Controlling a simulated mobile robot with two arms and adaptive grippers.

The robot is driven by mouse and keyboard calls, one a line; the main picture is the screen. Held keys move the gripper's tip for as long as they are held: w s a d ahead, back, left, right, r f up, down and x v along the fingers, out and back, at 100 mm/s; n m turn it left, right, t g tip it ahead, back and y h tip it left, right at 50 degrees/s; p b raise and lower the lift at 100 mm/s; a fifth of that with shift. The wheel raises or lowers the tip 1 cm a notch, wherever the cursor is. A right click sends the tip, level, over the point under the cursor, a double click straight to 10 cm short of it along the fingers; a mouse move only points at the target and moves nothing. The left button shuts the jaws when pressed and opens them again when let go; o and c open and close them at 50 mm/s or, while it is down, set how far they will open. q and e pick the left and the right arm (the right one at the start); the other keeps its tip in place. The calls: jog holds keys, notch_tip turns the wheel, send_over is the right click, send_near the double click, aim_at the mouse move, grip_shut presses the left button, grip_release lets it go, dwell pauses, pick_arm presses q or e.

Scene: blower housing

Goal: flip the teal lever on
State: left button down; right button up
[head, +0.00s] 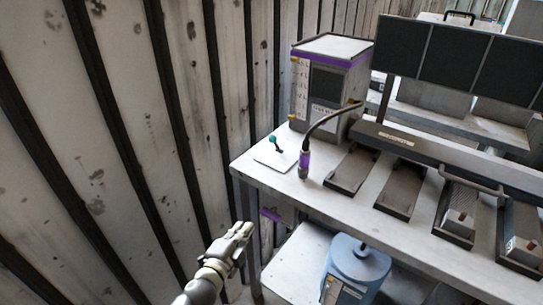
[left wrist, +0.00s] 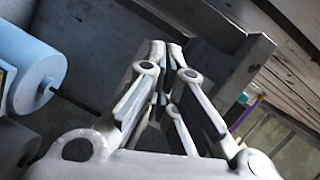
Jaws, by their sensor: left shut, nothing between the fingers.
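The teal lever (head: 272,141) is a small teal knob on a short dark stem. It rises from a white base plate (head: 275,160) at the left front corner of the workbench, and its stem leans to one side. My left gripper (head: 246,228) is in front of the bench's left end, below the tabletop and apart from the lever. In the left wrist view its fingers (left wrist: 168,48) are shut with nothing between them. My right gripper is in neither view.
The grey workbench (head: 340,212) carries a purple-banded cabinet (head: 328,88), a purple-and-black tool on a cable (head: 304,162), dark trays (head: 350,172) and black screens (head: 440,62). A blue cylinder (head: 358,262) stands lower down. A ribbed wall (head: 100,150) runs along the left.

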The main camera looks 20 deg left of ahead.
pick_arm(q)
notch_tip(320, 180, up, 17)
jog(key=d+m+t+h, duration=0.2)
jog(key=m+t, duration=0.2)
jog(key=shift+d+b, duration=0.3)
jog(key=shift+b, duration=0.15)
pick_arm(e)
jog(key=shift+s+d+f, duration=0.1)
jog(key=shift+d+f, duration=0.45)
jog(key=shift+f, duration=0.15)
pick_arm(q)
jog(key=p, duration=0.2)
send_near(275, 144)
jog(key=w+r, duration=0.1)
jog(key=w+d+r, duration=0.1)
jog(key=w, duration=0.1)
jog(key=w+d+r, duration=0.1)
jog(key=w, duration=0.1)
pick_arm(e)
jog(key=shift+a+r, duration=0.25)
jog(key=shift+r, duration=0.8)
pick_arm(q)
jog(key=shift+a+r, duration=0.1)
